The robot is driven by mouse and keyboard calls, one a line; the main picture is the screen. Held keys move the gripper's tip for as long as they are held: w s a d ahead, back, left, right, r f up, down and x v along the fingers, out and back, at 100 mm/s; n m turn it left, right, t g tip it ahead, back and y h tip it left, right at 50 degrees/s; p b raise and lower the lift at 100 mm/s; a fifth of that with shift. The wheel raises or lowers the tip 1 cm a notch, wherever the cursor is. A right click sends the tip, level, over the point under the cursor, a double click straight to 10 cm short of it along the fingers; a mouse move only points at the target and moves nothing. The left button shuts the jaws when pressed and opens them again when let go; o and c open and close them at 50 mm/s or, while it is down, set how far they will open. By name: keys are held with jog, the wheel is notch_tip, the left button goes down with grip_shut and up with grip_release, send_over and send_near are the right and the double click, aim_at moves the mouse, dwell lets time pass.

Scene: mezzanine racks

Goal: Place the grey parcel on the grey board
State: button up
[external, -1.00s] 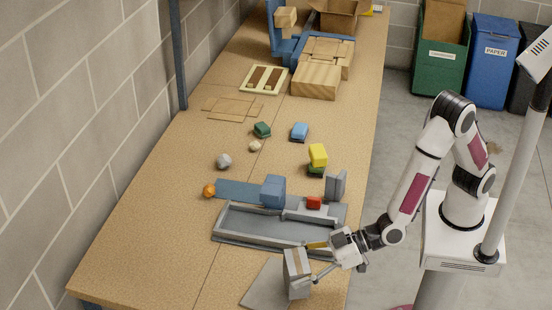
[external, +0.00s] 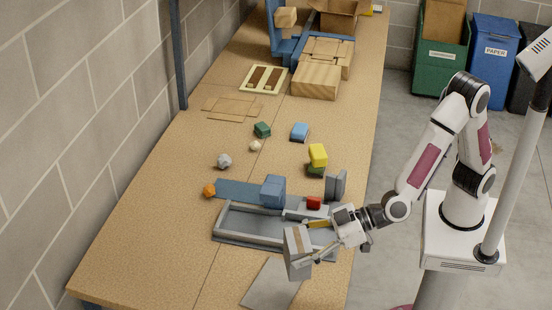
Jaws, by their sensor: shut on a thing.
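My gripper (external: 316,241) is shut on the grey parcel (external: 297,262), a box with a brown tape stripe. The parcel is tilted and appears held above the table, in front of the grey tray's near right end and at the far right corner of the grey board. The grey board (external: 271,285) is a flat plate on the table near the front edge of the picture. Its visible surface is bare. The parcel's underside and any gap below it are hard to judge.
A grey walled tray (external: 245,242) lies just beyond the board. A blue box (external: 273,190) on a blue board (external: 232,190), a red block (external: 314,203) and an upright grey piece (external: 336,185) stand close behind. The table's front left is clear.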

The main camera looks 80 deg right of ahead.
aim_at(285, 255)
dwell(0.4)
jog(key=shift+w+r, duration=0.2)
jog(key=shift+w, duration=2.75)
jog(key=shift+f, duration=3.15)
jog(key=shift+f, duration=1.9)
jog(key=shift+f, duration=0.15)
